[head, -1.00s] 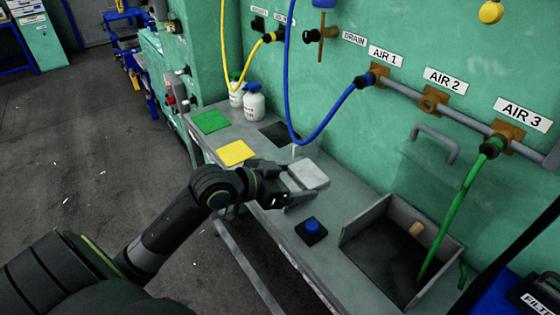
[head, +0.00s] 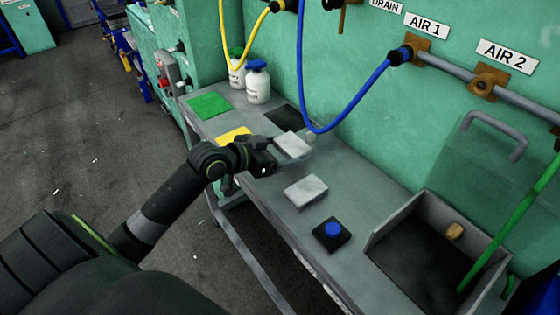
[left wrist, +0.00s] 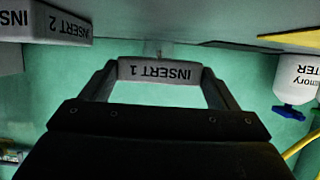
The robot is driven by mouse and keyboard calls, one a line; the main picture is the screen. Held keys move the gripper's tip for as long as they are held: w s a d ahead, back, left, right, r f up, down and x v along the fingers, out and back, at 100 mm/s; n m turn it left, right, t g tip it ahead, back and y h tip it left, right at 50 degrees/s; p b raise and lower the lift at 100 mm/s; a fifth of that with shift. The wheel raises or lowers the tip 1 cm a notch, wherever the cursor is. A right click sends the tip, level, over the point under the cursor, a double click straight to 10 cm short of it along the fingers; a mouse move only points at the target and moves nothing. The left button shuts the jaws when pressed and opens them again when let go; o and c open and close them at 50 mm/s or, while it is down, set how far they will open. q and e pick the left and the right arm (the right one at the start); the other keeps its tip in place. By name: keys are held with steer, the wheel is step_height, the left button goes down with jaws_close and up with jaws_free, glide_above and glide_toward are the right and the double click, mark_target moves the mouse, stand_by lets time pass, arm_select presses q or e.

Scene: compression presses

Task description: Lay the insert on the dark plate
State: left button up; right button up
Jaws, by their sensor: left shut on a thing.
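My left gripper (head: 268,156) is shut on a pale grey block (head: 293,144), held above the bench. In the left wrist view its near face reads INSERT 1 (left wrist: 160,71), upside down, between my two fingers. The dark plate (head: 283,119) lies flat on the bench just beyond the held insert, which covers part of its near side in the head view. A second grey block (head: 305,190) sits on the bench nearer me; the left wrist view shows one marked INSERT 2 (left wrist: 58,27). My right gripper is not in view.
A yellow plate (head: 234,135) and a green plate (head: 210,103) lie to the left. Two white bottles (head: 258,87) stand by the wall. A blue hose (head: 352,108) loops down near the dark plate. A blue button (head: 333,229) and a sink (head: 415,245) are to the right.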

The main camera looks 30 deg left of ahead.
arm_select(q)
steer(key=shift+f, duration=1.55)
steer(key=shift+f+b, duration=0.15)
steer(key=shift+b, duration=0.15)
steer(key=o, duration=1.2)
steer(key=shift+c, duration=0.2)
